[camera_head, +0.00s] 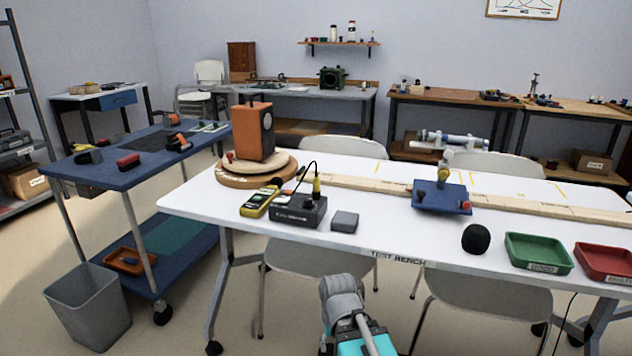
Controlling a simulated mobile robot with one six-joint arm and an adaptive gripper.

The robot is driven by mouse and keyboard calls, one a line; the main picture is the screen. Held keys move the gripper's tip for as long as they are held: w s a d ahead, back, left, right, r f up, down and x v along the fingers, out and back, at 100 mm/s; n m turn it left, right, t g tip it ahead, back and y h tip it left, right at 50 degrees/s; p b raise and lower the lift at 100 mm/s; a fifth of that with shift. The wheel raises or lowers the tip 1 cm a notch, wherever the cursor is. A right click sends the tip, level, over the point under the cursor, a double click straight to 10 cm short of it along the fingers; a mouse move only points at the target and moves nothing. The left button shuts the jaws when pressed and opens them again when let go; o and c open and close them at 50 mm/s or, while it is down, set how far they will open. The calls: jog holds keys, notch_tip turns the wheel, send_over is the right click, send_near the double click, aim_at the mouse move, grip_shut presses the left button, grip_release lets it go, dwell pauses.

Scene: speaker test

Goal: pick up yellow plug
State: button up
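A small yellow plug (316,186) with a black cable stands upright at the black box (298,210) on the white test bench. The cable loops up and over to the left of the plug. I cannot tell whether the plug is seated in the box or just behind it. Another yellow piece (443,174) stands on a blue block to the right; its kind is unclear. Part of my arm shows at the bottom middle, in front of the bench and well below the plug. My gripper's fingers are not visible.
A yellow multimeter (260,201) lies left of the black box, and a grey block (344,221) lies right of it. An orange speaker (253,132) stands behind on round wooden discs.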

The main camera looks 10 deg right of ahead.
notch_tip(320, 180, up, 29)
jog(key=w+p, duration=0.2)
jog(key=p, duration=2.7)
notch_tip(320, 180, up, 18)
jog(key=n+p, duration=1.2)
jog(key=p, duration=0.5)
send_over(314, 177)
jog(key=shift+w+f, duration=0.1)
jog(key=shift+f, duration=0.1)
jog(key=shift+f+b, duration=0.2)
jog(key=shift+b, duration=0.1)
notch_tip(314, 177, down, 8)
jog(key=b, duration=0.8)
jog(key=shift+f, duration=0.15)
